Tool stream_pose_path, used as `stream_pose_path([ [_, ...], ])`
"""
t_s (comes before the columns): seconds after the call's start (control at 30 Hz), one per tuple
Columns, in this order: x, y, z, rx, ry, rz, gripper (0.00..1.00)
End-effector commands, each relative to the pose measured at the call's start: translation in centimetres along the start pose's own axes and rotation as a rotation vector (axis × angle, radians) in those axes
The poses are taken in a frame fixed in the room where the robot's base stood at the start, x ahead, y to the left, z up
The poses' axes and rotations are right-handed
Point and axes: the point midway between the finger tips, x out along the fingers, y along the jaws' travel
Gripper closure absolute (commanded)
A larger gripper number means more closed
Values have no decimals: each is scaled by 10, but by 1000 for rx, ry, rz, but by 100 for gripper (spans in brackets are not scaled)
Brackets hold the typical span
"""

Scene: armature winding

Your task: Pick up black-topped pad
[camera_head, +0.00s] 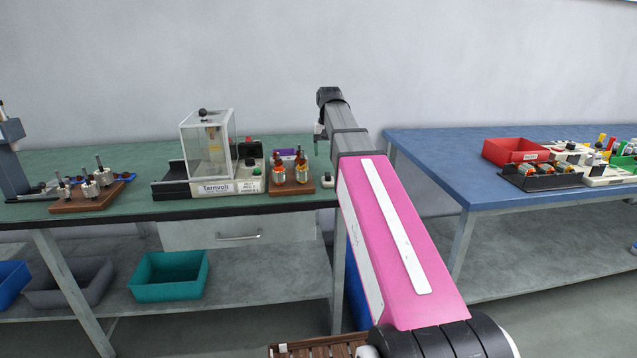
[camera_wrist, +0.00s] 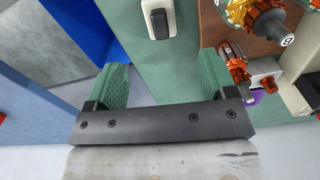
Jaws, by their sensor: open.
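The black-topped pad (camera_wrist: 158,20) is a small white block with a dark top, lying on the green table top in the wrist view. In the head view the pad (camera_head: 327,181) is at the green table's right end, just right of a wooden board. My gripper (camera_wrist: 160,82) is open and empty, its two green fingers spread wide. In the wrist view the pad shows beyond the fingertips, between their lines, and is not touched. In the head view my gripper (camera_head: 319,140) is above the table's right end, mostly hidden by my arm.
The wooden board (camera_head: 291,187) with orange-and-copper armatures stands close left of the pad; an armature (camera_wrist: 238,62) shows near the right finger. Left of it is a clear-covered machine (camera_head: 207,150). A blue table (camera_head: 440,165) stands right, across a gap. A blue bin (camera_wrist: 88,30) shows below.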

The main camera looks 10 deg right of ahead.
Motion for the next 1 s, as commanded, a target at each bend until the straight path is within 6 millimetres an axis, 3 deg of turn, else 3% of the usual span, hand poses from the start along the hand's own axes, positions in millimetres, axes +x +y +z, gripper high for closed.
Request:
stream_pose_path([
  [0.33, 42, 0, 1, 0, -2, 0, 22],
  [0.67, 64, 0, 0, 0, -1, 0, 22],
  [1.0, 103, -1, -2, 0, 0, 0, 22],
])
